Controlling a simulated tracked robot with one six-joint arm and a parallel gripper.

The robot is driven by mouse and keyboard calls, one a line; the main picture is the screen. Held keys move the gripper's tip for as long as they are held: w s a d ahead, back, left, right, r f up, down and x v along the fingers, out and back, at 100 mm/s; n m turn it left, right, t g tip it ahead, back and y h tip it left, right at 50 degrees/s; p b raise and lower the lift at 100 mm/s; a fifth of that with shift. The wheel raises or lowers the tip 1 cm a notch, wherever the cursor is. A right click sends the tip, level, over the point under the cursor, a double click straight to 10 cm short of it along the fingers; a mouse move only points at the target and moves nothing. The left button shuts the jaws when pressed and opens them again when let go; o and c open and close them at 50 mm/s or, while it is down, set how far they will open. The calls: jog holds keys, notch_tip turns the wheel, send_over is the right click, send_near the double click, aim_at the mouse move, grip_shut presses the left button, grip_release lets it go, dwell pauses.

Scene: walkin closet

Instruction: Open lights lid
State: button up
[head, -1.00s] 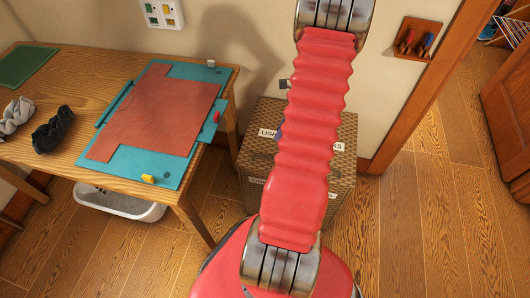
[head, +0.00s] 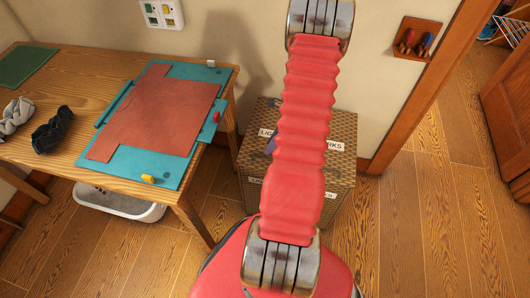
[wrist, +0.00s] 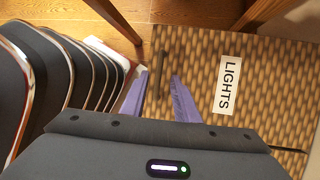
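A woven brown box (head: 250,185) stands on the floor by the wall, partly hidden behind my arm. Its top has a white label starting "LIG" on the left and one ending "RKS" on the right. In the wrist view, the lights lid (wrist: 200,62) bears a "LIGHTS" label (wrist: 228,85) and looks shut. A thin brown handle (wrist: 155,78) stands near its edge. My gripper (wrist: 158,73) is open, with one purple finger on each side of the handle in this view; contact cannot be told. In the head view only a purple bit of it shows.
A wooden table (head: 62,84) with a teal board (head: 130,163) and a red sheet stands left of the box. A white bin (head: 120,205) sits under it. Open wooden floor (head: 420,215) lies to the right. A door frame rises behind.

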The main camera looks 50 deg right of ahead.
send_over(265, 161)
jog(key=shift+f, duration=2.5)
jog(key=shift+c, duration=0.7)
grip_shut()
